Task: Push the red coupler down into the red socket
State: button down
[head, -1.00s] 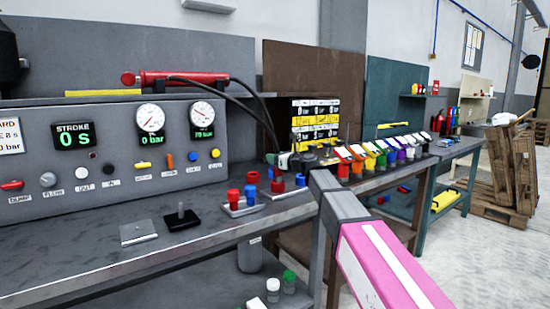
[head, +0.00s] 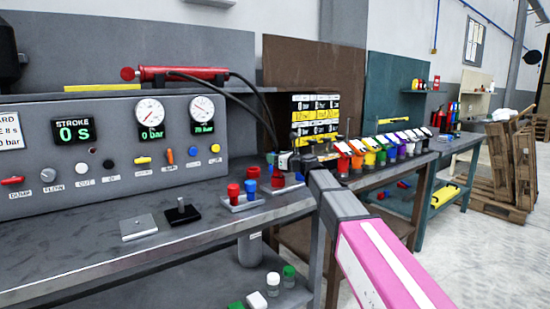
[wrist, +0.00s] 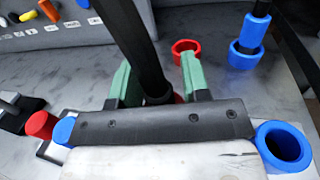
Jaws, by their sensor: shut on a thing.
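My gripper (wrist: 153,82) has green fingers closed around the lower end of a black hose (wrist: 132,38). A small patch of red, apparently the red coupler (wrist: 180,97), shows beside the hose between the fingers; the palm hides most of it.
A blue coupler (wrist: 255,30) stands in a blue socket (wrist: 243,56) to the right. Another blue ring (wrist: 284,146) is close at the lower right. Red (wrist: 41,124) and blue (wrist: 63,130) parts lie at left. A grey gauge panel (head: 110,150) stands behind the bench.

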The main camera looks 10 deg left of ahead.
jog(key=shift+f, duration=0.15)
jog(key=c, duration=0.5)
grip_release()
jog(key=shift+d, duration=0.1)
jog(key=v, duration=1)
jog(key=shift+s+d+f, duration=0.1)
jog(key=shift+s+d, duration=0.1)
jog(key=shift+d, duration=0.05)
